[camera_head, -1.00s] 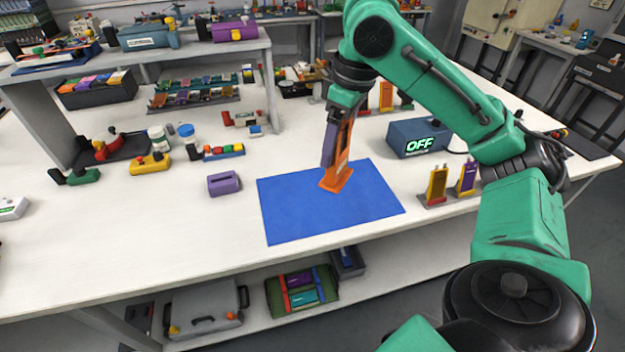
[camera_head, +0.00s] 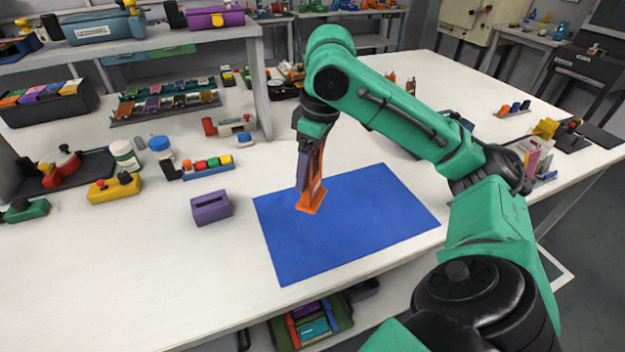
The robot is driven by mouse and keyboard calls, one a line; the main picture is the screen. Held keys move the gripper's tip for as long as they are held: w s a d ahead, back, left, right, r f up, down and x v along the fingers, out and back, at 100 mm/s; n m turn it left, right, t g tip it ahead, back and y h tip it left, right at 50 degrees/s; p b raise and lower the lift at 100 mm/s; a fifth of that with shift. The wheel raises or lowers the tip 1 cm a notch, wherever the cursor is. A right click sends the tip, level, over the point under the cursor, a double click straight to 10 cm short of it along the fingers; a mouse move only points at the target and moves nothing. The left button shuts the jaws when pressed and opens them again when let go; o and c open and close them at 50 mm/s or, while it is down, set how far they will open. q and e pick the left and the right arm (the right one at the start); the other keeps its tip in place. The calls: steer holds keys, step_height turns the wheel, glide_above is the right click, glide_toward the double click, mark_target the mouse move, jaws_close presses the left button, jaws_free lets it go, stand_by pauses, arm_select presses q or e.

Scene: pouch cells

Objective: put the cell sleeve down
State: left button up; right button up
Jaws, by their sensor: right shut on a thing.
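My right gripper (camera_head: 306,172) is shut on an orange cell sleeve (camera_head: 315,185) and points down over the blue mat (camera_head: 350,228). The sleeve is held nearly upright, with its wider orange lower end over the mat's far left part. I cannot tell whether that end touches the mat or hangs just above it. The gripper's grey finger hides part of the sleeve's left side. My left gripper is not in view.
A purple slotted block (camera_head: 211,207) stands left of the mat. A yellow block (camera_head: 114,188), white jar (camera_head: 125,155) and colored blocks (camera_head: 207,167) lie farther left. My right arm hides things on the right. The mat's near part is bare.

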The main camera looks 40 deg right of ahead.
mark_target(311, 194)
step_height(311, 194, down, 7)
steer(key=shift+s+r+b, duration=0.1)
steer(key=shift+s+b, duration=0.05)
steer(key=shift+b, duration=0.9)
steer(key=shift+f, duration=0.2)
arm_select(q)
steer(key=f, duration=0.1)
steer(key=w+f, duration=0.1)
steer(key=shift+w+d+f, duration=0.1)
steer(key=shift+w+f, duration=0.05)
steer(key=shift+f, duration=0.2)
arm_select(e)
steer(key=shift+r, duration=0.1)
steer(key=o, duration=1.2)
arm_select(q)
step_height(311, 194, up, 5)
steer(key=p, duration=0.4)
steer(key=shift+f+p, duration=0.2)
steer(key=shift+p, duration=0.2)
arm_select(e)
steer(key=r, duration=0.4)
steer(key=s+r, duration=0.1)
steer(key=r, duration=0.7)
steer(key=shift+s+d, duration=0.25)
steer(key=shift+d, duration=0.15)
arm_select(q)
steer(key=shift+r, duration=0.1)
